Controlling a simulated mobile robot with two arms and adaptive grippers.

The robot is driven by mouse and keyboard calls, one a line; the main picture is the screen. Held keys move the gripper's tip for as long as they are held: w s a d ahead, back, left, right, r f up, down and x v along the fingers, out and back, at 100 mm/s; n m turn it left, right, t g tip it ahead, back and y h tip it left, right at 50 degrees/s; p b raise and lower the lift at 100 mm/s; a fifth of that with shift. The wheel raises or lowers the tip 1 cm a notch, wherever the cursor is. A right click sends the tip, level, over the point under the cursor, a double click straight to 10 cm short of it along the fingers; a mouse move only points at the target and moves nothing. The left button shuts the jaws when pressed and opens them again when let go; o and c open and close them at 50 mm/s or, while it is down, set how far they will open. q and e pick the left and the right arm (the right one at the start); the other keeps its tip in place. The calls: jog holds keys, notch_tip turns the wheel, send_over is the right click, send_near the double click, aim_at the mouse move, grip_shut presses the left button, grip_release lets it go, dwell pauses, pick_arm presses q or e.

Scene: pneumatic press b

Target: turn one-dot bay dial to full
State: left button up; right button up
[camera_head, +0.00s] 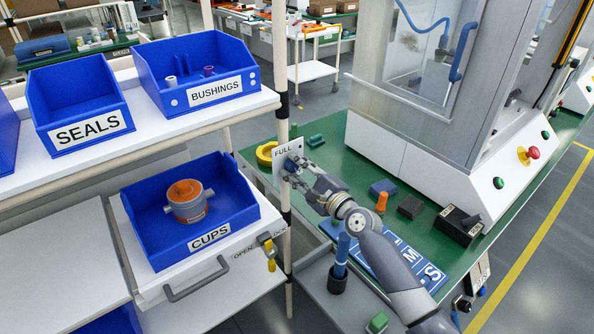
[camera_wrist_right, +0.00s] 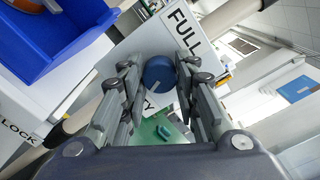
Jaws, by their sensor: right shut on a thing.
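A blue round dial (camera_wrist_right: 159,72) sits on a white plate (camera_wrist_right: 183,50) marked FULL, with letters ending in TY partly hidden on the other side. In the head view the plate (camera_head: 281,153) is fixed at the shelf post, its FULL label at the top. My right gripper (camera_head: 290,170) reaches it from the lower right and is shut on the dial, one finger on each side in the wrist view (camera_wrist_right: 157,85). The dial's pointer direction is not clear. My left gripper is not in view.
The SEALS bin (camera_head: 75,100) stands beside BUSHINGS on the upper shelf. Below, the CUPS bin (camera_head: 190,225) holds a grey and orange part. A drawer handle (camera_head: 197,279) and a yellow-tagged latch (camera_head: 269,252) stick out. The press (camera_head: 440,110) stands on the green bench at right.

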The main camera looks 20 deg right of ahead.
jog(key=n+b, duration=0.1)
jog(key=n, duration=0.3)
jog(key=shift+f, duration=0.1)
jog(key=n+b, duration=0.1)
jog(key=n, duration=0.6)
jog(key=shift+n, duration=0.4)
jog(key=n, duration=0.9)
jog(key=n+p, duration=0.1)
jog(key=n, duration=0.4)
jog(key=shift+r, duration=0.2)
jog(key=n, duration=0.5)
jog(key=shift+p, duration=0.4)
jog(key=n, duration=0.5)
jog(key=shift+f+n, duration=0.1)
jog(key=shift+n, duration=0.2)
